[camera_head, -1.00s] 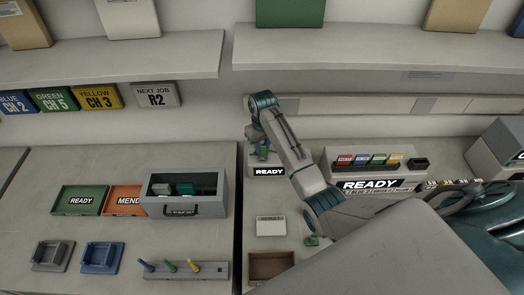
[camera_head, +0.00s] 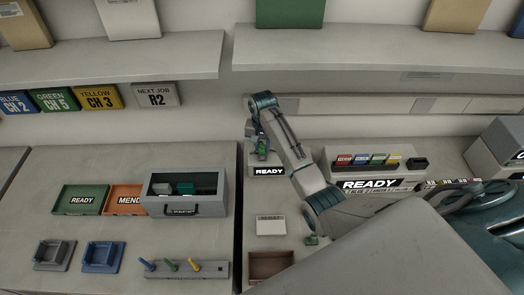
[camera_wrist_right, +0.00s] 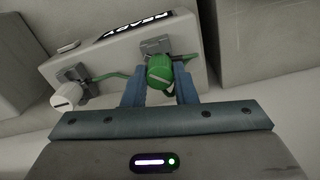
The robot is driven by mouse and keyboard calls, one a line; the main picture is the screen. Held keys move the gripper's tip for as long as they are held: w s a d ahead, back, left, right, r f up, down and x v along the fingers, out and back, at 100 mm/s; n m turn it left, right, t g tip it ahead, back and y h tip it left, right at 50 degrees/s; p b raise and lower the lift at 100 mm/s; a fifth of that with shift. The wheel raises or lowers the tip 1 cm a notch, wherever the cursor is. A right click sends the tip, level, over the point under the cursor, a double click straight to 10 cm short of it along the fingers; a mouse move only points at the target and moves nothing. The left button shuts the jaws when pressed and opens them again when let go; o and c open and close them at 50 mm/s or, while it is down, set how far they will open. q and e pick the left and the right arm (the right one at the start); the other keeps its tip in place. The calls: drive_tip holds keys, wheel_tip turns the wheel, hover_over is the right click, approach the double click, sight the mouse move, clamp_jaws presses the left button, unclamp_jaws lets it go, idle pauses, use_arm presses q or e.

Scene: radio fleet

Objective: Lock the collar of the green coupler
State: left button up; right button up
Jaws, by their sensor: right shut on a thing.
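The green coupler (camera_wrist_right: 159,72) shows in the right wrist view as a green round collar with a pale line on its face. It sits by a grey bracket on a pale box labelled READY (camera_wrist_right: 138,28). A green cable runs to its left. My right gripper (camera_wrist_right: 160,92) has its two blue fingers on either side of the collar and is shut on it. In the head view my right gripper (camera_head: 261,150) is over the READY box (camera_head: 268,171), and a bit of green shows there. My left gripper is not in view.
A white round knob (camera_wrist_right: 66,97) on a grey bracket sits to the left of the collar. In the head view, a rack of coloured items (camera_head: 376,162) stands right of my arm. A low shelf (camera_head: 380,52) runs above and behind. A white tile (camera_head: 270,225) lies in front.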

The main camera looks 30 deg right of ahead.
drive_tip(key=shift+f+m, duration=0.15)
drive_tip(key=shift+m, duration=0.25)
drive_tip(key=shift+s, duration=0.1)
drive_tip(key=m, duration=0.4)
drive_tip(key=shift+f+m, duration=0.1)
drive_tip(key=shift+m, duration=0.2)
drive_tip(key=m, duration=0.4)
drive_tip(key=shift+s+a+f+m, duration=0.1)
drive_tip(key=shift+m, duration=0.2)
drive_tip(key=o, duration=0.8)
drive_tip(key=shift+o, duration=0.2)
drive_tip(key=shift+w, duration=0.2)
